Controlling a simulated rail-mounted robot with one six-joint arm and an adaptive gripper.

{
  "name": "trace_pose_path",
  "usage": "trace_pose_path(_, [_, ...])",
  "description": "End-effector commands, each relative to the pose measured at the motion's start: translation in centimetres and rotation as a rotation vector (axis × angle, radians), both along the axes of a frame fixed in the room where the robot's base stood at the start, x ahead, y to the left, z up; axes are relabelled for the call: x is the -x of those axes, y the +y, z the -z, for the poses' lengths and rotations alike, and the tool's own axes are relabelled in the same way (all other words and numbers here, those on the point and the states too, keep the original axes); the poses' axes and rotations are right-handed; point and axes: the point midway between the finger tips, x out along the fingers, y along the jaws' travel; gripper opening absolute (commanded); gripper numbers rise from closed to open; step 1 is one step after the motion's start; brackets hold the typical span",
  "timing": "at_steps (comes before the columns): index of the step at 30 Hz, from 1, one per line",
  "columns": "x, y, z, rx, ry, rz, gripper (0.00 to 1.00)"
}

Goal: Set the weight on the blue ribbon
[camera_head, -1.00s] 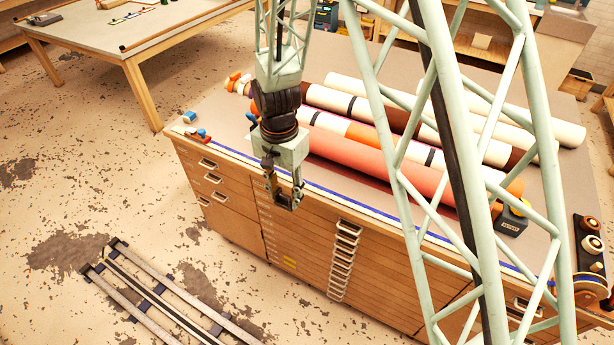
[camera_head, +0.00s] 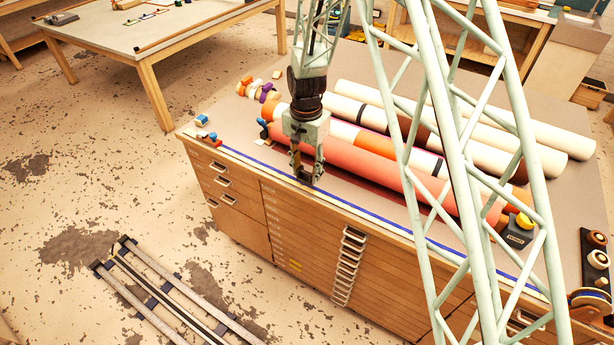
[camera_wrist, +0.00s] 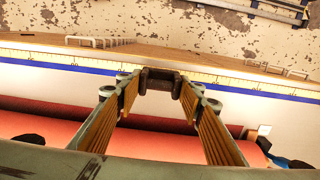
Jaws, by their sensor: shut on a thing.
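My gripper (camera_head: 305,178) is over the front edge of the cabinet top, with its fingers pointing down. In the wrist view its fingers (camera_wrist: 160,88) are shut on a small dark spool-shaped piece, the weight (camera_wrist: 160,78). The blue ribbon (camera_head: 370,208) runs as a thin stripe along the front edge. In the wrist view the ribbon (camera_wrist: 60,69) passes behind the weight, which hides part of it. I cannot tell whether the weight touches the ribbon or hangs above it. In the head view the weight is mostly hidden by the fingers.
A red roll (camera_head: 400,178) lies just behind my gripper, with several pale rolls (camera_head: 520,125) beyond. Small blue and red items (camera_head: 208,136) sit at the left corner. A black dispenser (camera_head: 517,236) stands at the right. Drawer handles (camera_head: 350,265) stick out in front.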

Motion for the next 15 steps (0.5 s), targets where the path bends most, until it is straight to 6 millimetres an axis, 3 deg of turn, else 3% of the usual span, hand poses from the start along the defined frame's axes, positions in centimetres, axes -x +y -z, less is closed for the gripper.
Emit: trace_pose_path(15, [-0.60,-0.19,0.12,0.000,0.000,0.000,0.16])
